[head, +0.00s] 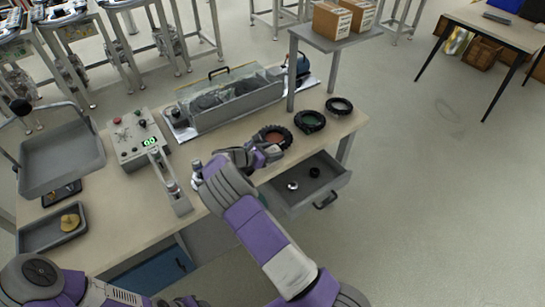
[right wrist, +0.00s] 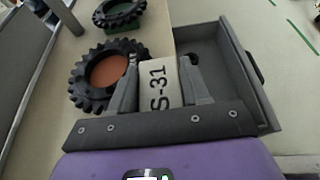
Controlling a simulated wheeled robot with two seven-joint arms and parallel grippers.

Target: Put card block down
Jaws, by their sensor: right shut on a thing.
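My right gripper (right wrist: 158,80) is shut on the card block (right wrist: 160,88), a pale block marked "S-31", held between its two fingers. In the head view my right gripper (head: 268,154) is over the front edge of the workbench (head: 228,140), beside the ring with the red-brown centre (head: 275,136). In the right wrist view that ring (right wrist: 80,85) lies just left of the block, and the open drawer (right wrist: 262,92) is to its right. The block is mostly hidden in the head view; I cannot tell whether it touches the bench. My left arm shows at the lower left, its fingers out of sight.
Two more black rings, one green-centred (head: 310,121) and one at the right (head: 340,106), lie on the bench. The open drawer (head: 336,184) holds small parts. A long clear-lidded box (head: 240,107), a control box (head: 125,140) and a grey tray (head: 60,160) occupy the bench.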

